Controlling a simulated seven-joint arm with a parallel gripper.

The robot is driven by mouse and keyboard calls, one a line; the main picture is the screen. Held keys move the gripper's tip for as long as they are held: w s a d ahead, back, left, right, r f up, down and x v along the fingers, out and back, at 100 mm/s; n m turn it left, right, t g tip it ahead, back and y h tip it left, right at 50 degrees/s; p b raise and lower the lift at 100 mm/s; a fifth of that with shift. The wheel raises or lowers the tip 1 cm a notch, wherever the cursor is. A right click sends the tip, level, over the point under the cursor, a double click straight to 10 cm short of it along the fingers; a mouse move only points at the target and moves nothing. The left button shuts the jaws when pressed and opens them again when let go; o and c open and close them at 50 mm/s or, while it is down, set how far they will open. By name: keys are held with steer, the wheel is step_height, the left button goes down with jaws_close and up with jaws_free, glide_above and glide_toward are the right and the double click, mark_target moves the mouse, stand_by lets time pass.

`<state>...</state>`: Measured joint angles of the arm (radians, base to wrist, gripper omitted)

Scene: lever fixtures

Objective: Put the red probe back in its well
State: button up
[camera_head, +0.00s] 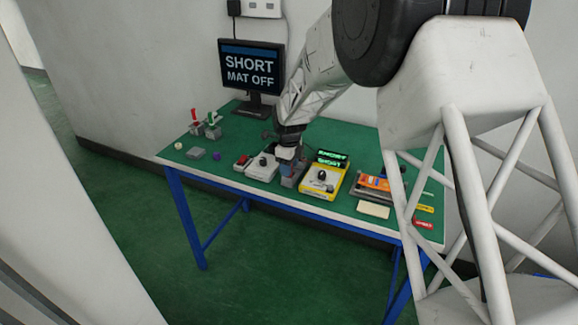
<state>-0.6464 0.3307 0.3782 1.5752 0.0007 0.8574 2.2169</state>
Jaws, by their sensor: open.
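A small upright red piece (194,114), possibly the red probe, shows at the back left of the green table on a grey fixture (197,129). A similar green piece (210,118) stands beside it. At this size I cannot tell whether the red piece sits in a well. My gripper (290,154) is open and points down over the middle of the table, close above a grey block (290,180). Its fingertips are small and partly merge with the block, so I cannot tell if they touch it.
A yellow meter (316,190) with a lit green display stands right of my gripper, and a grey knob box (262,167) stands left. An orange device (375,183) and cream note (373,210) lie further right. The monitor (252,66) reads "SHORT MAT OFF".

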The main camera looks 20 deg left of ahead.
step_height(320, 180, up, 12)
steer(key=shift+r, duration=0.1)
stand_by(0.6)
stand_by(0.7)
steer(key=shift+d, duration=0.1)
steer(key=shift+d+r, duration=0.15)
steer(key=shift+d, duration=0.05)
steer(key=s+d+r+n, duration=0.3)
steer(key=s+d+r, duration=0.1)
steer(key=d, duration=0.7)
steer(key=s+d+r+n+t, duration=0.15)
steer(key=s+d+r, duration=0.3)
steer(key=d, duration=0.55)
steer(key=s+d+r+n, duration=0.4)
steer(key=d+r, duration=0.1)
steer(key=d, duration=0.6)
steer(key=s+d+f+n, duration=0.2)
steer(key=s+d+n, duration=0.2)
steer(key=s+d, duration=0.6)
steer(key=s+d+f+n+t, duration=0.1)
steer(key=s+d+n, duration=0.4)
steer(key=s+d, duration=0.5)
steer(key=s+f, duration=0.1)
steer(key=s, duration=0.6)
steer(key=shift+s+d, duration=0.15)
steer(key=shift+s, duration=0.1)
